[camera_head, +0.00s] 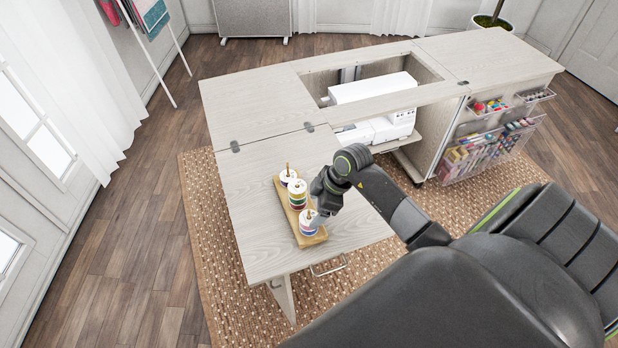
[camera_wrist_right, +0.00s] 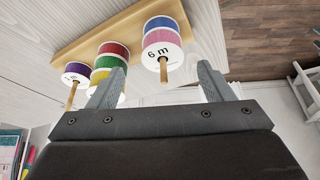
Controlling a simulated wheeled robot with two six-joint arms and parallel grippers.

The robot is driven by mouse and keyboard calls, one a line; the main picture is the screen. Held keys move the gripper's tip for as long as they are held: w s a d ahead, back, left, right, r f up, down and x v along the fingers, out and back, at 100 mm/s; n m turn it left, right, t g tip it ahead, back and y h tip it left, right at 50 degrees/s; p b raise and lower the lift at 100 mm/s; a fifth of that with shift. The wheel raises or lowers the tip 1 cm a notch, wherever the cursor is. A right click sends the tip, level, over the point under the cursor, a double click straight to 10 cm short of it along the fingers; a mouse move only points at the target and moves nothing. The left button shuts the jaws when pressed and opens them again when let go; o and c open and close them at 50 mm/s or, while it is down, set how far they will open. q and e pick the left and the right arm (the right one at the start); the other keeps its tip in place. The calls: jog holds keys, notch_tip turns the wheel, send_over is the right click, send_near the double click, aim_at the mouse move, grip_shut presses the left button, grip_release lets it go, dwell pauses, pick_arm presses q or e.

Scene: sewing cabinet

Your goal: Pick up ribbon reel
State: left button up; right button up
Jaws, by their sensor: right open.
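A wooden rack (camera_head: 283,205) with three pegs stands on the cabinet's lowered leaf and holds stacked ribbon reels. The nearest stack (camera_head: 306,226) has a blue and a pink ribbon reel (camera_wrist_right: 162,42), its white face marked "6 m". The middle stack (camera_head: 298,196) shows green, red and yellow ribbon; the left finger partly covers it in the wrist view. A purple reel (camera_wrist_right: 76,72) is on the far peg. My right gripper (camera_wrist_right: 160,70) is open and empty, its fingers pointing toward the reels, with the "6 m" peg between them in the picture. My left gripper is out of view.
The pale cabinet top (camera_head: 250,100) has an opening with a white sewing machine (camera_head: 375,88) in it. Clear bins of supplies (camera_head: 490,150) hang on the right side. The leaf (camera_head: 250,180) is bare around the rack. A woven rug (camera_head: 200,200) lies below.

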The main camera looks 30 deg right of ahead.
aim_at(310, 217)
jog(key=shift+s+p+x, duration=0.1)
jog(key=shift+p+x, duration=0.15)
jog(key=shift+x, duration=0.9)
jog(key=shift+s+p+x, duration=0.15)
jog(key=shift+p+x, duration=0.1)
jog(key=shift+x, duration=0.85)
jog(key=shift+f, duration=0.1)
jog(key=shift+d, duration=0.1)
jog(key=shift+c, duration=0.3)
jog(key=c, duration=1)
